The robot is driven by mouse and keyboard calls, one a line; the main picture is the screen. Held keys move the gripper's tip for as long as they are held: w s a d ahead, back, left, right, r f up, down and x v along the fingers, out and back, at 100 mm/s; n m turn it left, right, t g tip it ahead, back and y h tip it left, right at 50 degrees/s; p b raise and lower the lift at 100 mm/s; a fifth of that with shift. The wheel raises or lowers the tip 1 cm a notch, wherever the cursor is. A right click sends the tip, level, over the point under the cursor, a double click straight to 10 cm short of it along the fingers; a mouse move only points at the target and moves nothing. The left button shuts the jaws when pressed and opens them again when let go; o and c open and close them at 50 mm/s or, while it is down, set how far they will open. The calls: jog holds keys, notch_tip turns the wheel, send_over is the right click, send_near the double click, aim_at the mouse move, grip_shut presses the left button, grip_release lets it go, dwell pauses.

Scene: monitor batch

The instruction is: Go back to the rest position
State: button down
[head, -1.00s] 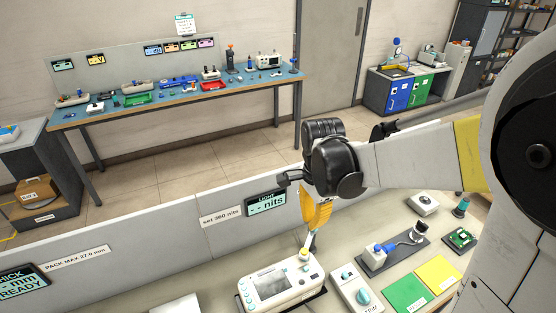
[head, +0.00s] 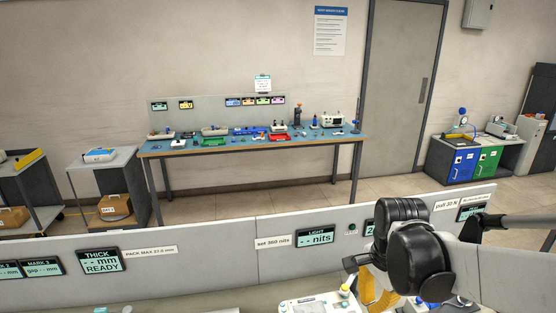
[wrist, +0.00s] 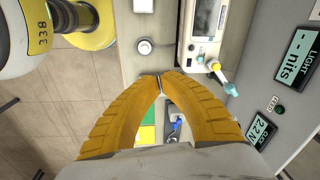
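My gripper (head: 374,292) shows at the lower right of the head view, its yellow fingers partly hidden behind the dark wrist joint and cut by the frame's lower edge. In the wrist view its two curved yellow fingers (wrist: 160,78) meet at their tips, with nothing seen between them. The gripper is above the near bench, apart from the white instrument with a screen (wrist: 203,22). That instrument's top edge (head: 308,304) also shows at the bottom of the head view.
A grey partition (head: 215,255) with a LIGHT display (head: 316,236) runs behind the bench. Green and yellow pads (wrist: 147,134) and a small blue-topped fixture (wrist: 177,124) lie below the gripper. A blue workbench (head: 210,150) stands against the far wall.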

jog(key=s+a+r+n+t+b, duration=0.1)
jog(key=s+n+t+b, duration=0.4)
jog(key=s+n, duration=0.4)
jog(key=n+t, duration=0.1)
jog(key=n, duration=0.3)
jog(key=shift+a, duration=0.4)
dwell(1.7)
